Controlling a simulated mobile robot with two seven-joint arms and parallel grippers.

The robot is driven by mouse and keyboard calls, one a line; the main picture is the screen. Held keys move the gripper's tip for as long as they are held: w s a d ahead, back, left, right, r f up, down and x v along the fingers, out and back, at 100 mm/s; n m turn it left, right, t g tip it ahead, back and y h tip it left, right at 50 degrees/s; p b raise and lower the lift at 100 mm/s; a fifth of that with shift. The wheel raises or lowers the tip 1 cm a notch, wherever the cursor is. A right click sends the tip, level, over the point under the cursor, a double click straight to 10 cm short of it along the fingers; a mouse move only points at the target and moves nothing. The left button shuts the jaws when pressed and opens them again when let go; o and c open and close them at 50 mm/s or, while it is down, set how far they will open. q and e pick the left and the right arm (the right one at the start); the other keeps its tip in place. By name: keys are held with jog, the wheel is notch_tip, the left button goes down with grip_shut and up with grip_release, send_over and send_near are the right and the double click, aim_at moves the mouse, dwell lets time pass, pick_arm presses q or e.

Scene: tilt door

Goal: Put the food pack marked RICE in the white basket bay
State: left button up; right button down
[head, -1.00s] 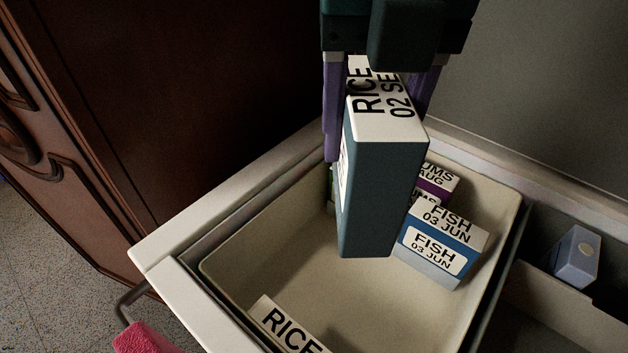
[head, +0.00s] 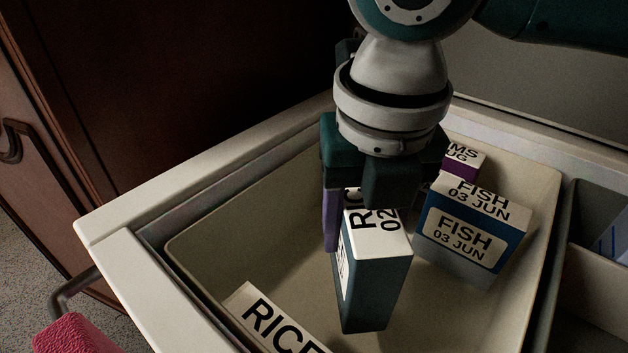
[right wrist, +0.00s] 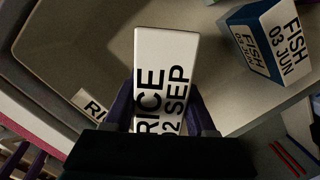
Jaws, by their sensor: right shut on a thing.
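My right gripper (head: 365,215) is shut on a white-topped, dark blue-grey pack marked RICE 02 SEP (head: 375,275). It holds the pack upright inside the pale basket bay (head: 255,235). Whether the pack's bottom touches the bay floor I cannot tell. In the right wrist view the purple fingers (right wrist: 163,108) sit on both sides of the same pack (right wrist: 165,65). A second RICE pack (head: 272,322) is at the bay's near left, partly cut off by the frame; its corner shows in the right wrist view (right wrist: 90,103). My left gripper is not in view.
A blue and grey FISH 03 JUN pack (head: 470,235) stands in the bay just right of the held pack. A purple-banded pack (head: 467,160) is behind it. Other compartments (head: 600,290) lie to the right. A pink cloth-like thing (head: 75,335) is at the front left by a handle.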

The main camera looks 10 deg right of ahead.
jog(key=shift+f+b, duration=0.85)
jog(key=shift+f, duration=2.5)
jog(key=shift+f, duration=0.15)
jog(key=shift+c, duration=1.1)
grip_release()
jog(key=r+p, duration=0.1)
jog(key=r, duration=0.2)
jog(key=r+p, duration=0.1)
jog(key=r, duration=0.3)
jog(key=s+r+p, duration=0.1)
jog(key=r, duration=0.3)
jog(key=shift+a+p, duration=0.1)
jog(key=shift+p, duration=0.25)
jog(key=shift+s+r, duration=0.2)
jog(key=shift+r, duration=0.45)
